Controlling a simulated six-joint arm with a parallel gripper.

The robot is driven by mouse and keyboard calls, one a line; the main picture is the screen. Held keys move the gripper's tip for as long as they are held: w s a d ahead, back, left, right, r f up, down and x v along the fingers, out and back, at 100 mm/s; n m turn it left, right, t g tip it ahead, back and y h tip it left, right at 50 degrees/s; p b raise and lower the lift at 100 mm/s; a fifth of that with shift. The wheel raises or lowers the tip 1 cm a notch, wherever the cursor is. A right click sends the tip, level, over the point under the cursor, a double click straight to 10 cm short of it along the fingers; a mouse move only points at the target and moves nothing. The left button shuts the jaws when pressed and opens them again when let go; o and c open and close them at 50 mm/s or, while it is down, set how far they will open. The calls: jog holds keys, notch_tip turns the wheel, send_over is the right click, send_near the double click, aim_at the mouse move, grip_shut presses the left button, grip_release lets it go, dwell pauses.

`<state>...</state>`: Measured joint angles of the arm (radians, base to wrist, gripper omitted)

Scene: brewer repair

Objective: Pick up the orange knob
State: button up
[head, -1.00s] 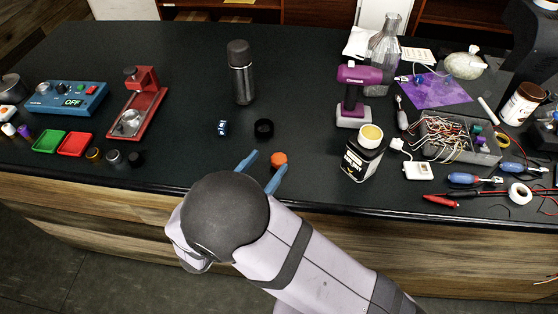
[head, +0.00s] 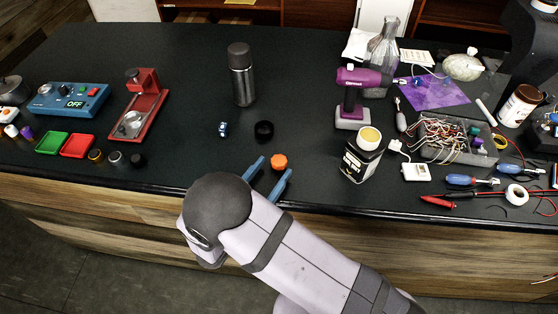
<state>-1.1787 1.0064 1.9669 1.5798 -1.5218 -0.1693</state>
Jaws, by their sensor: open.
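The orange knob (head: 279,162) is a small round piece on the dark counter near its front edge, in the head view. My gripper (head: 273,167) is open, its two blue fingers pointing away from me toward the counter. The height of the fingers above the counter is hard to tell. My arm hides part of the counter's front edge.
A black ring (head: 264,131) and a small blue-and-white piece (head: 223,129) lie behind the knob. A dark bottle (head: 241,75) stands farther back.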

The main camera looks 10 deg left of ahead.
aim_at(278, 162)
jog(key=x, duration=0.1)
jog(key=p+x, duration=0.2)
jog(key=shift+w+r, duration=0.15)
jog(key=shift+r, duration=0.15)
jog(key=shift+w+d+f, duration=0.2)
jog(key=shift+w+d, duration=0.05)
jog(key=shift+w, duration=0.35)
jog(key=c, duration=1.1)
